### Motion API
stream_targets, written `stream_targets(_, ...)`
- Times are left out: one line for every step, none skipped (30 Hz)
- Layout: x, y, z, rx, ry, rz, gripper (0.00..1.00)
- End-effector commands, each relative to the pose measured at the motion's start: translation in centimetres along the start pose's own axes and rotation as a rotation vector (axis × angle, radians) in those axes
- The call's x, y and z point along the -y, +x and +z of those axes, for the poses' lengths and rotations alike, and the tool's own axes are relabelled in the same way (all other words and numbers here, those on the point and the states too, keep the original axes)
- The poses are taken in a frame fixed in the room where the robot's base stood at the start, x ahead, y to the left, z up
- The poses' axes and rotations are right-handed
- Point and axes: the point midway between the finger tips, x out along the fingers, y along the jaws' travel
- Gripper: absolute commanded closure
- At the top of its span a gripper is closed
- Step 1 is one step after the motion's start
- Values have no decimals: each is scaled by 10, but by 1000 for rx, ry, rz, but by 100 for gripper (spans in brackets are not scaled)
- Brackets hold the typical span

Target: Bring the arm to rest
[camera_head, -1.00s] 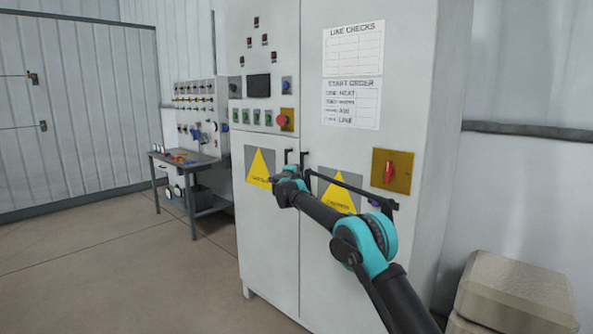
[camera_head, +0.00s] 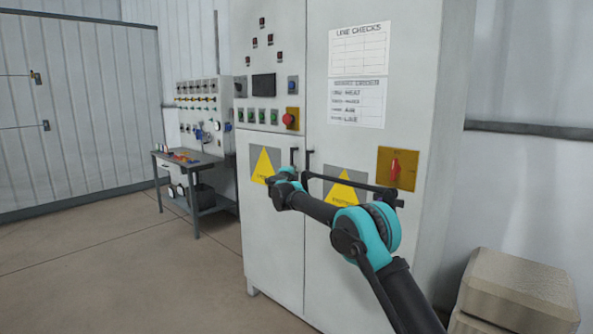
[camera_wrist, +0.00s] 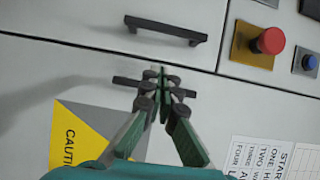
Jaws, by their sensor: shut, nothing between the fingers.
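My arm reaches out from the lower right in the head view, in front of a tall grey cabinet (camera_head: 275,225). In the wrist view my gripper (camera_wrist: 160,76) has its green and dark fingers together with nothing between them. Its tips are in front of the cabinet doors, over one dark door handle (camera_wrist: 125,81); I cannot tell whether they touch it. The other dark handle (camera_wrist: 165,29) shows clear beyond the tips. In the head view my gripper's fingers are hidden behind my wrist.
The cabinet bears a red push button (camera_head: 289,120), a red rotary switch (camera_head: 396,168) on a yellow plate and yellow warning signs. A workbench (camera_head: 190,162) stands at the left. Beige blocks (camera_head: 515,295) lie at the lower right. Floor at the left is clear.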

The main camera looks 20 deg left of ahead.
Motion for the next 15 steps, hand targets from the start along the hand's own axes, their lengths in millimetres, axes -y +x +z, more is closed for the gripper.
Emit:
stream_targets(0, -8, 6, 4, 0, 0, 100)
stream_targets(0, -12, 9, 5, 0, 0, 100)
stream_targets(1, -18, 12, 6, 0, 0, 100)
stream_targets(0, -22, 14, 5, 0, 0, 100)
stream_targets(0, -26, 16, 4, 0, 0, 100)
stream_targets(0, -32, 20, 5, 0, 0, 100)
stream_targets(0, -37, 22, 5, 0, 0, 100)
stream_targets(1, -42, 25, 6, 0, 0, 100)
stream_targets(0, -47, 28, 5, 0, 0, 100)
stream_targets(0, -50, 29, 4, 0, 0, 100)
stream_targets(0, -54, 31, 4, 0, 0, 100)
stream_targets(0, -57, 33, 4, 0, 0, 100)
stream_targets(0, -60, 35, 5, 0, 0, 100)
stream_targets(0, -62, 36, 5, 0, 0, 100)
stream_targets(0, -64, 37, 5, 0, 0, 100)
